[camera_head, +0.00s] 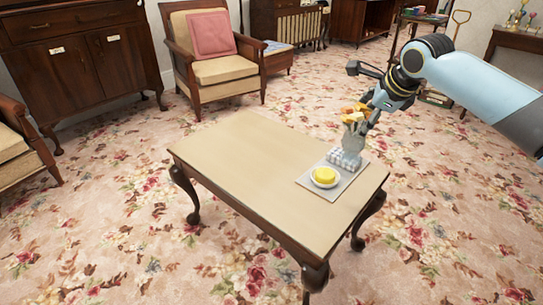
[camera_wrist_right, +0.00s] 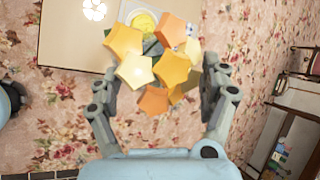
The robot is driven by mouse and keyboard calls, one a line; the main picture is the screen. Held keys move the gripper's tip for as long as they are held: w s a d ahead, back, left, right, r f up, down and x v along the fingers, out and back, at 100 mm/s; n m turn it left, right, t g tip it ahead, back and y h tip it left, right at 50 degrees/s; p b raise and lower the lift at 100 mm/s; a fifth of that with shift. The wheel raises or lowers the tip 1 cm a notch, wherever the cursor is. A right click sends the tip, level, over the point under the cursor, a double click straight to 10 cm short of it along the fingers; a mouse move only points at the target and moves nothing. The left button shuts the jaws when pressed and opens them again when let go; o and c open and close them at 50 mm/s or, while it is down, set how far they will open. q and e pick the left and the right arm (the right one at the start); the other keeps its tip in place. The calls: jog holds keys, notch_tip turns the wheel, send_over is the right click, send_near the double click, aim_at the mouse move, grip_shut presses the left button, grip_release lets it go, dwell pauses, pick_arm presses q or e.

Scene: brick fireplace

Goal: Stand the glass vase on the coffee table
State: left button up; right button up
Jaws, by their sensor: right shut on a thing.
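The glass vase (camera_head: 353,138) is pale grey and holds orange and yellow star-shaped flowers (camera_wrist_right: 155,65). It looks about upright over the right end of the coffee table (camera_head: 235,160). My right gripper (camera_head: 366,116) is shut on the vase, near the flowers. In the right wrist view the flowers fill the space between my fingers and hide most of the vase. I cannot tell whether the vase's base touches anything below. My left gripper is in neither view.
A grey mat (camera_head: 301,181) at the table's right end bears a plate with a round yellow thing (camera_head: 325,175) and a white knobbly object (camera_head: 337,158), close below the vase. The table's middle and left are bare. An armchair (camera_head: 222,70) stands behind.

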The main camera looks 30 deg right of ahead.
aim_at(357, 151)
jog(key=f, duration=0.2)
jog(key=s+a+f+b, duration=0.1)
jog(key=f, duration=0.2)
jog(key=s+a+f, duration=0.1)
jog(key=f, duration=0.2)
jog(key=shift+b, duration=0.3)
jog(key=w+a+f+b, duration=0.5)
jog(key=a+f+b, duration=0.1)
jog(key=a+f, duration=0.3)
jog(key=shift+w+a+f, duration=0.15)
jog(key=shift+f, duration=0.55)
jog(key=shift+r, duration=0.15)
jog(key=shift+c, duration=0.7)
jog(key=o, duration=1.6)
jog(key=shift+c, duration=0.2)
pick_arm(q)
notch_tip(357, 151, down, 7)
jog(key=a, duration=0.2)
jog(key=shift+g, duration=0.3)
pick_arm(e)
jog(key=shift+r, duration=0.1)
